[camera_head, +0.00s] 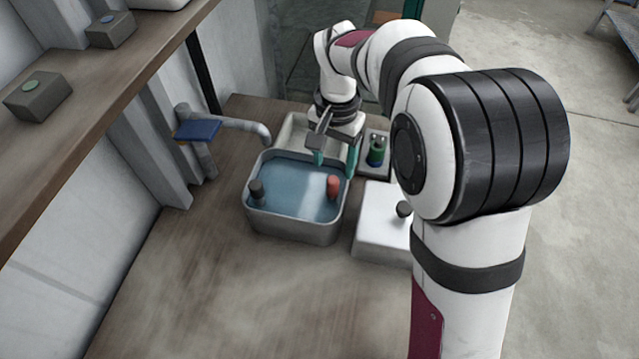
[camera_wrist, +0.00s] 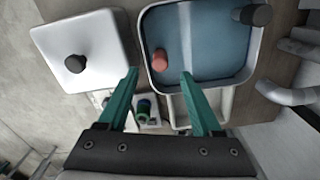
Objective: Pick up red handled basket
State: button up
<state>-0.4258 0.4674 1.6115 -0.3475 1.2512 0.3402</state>
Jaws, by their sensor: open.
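The red handle (camera_head: 333,186) of the basket stands up at the right side of a grey basin filled with blue liquid (camera_head: 295,190). It also shows in the wrist view (camera_wrist: 160,61), near the basin's edge. The basket body below the handle cannot be made out. My gripper (camera_head: 335,165) is above the far right rim of the basin, its green fingers pointing down. In the wrist view its two fingers (camera_wrist: 158,74) are spread wide with nothing between them, and the red handle lies just beyond the tips.
A dark handle (camera_head: 256,190) stands in the basin's left side. A white box with a black knob (camera_head: 378,222) is right of the basin. A faucet (camera_head: 240,125) reaches over the basin's back left. The counter in front is clear.

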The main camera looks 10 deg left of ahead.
aim_at(333, 179)
notch_tip(333, 179, down, 6)
jog(key=shift+w+f, duration=0.1)
jog(key=shift+f, duration=0.1)
grip_shut()
dwell(1.4)
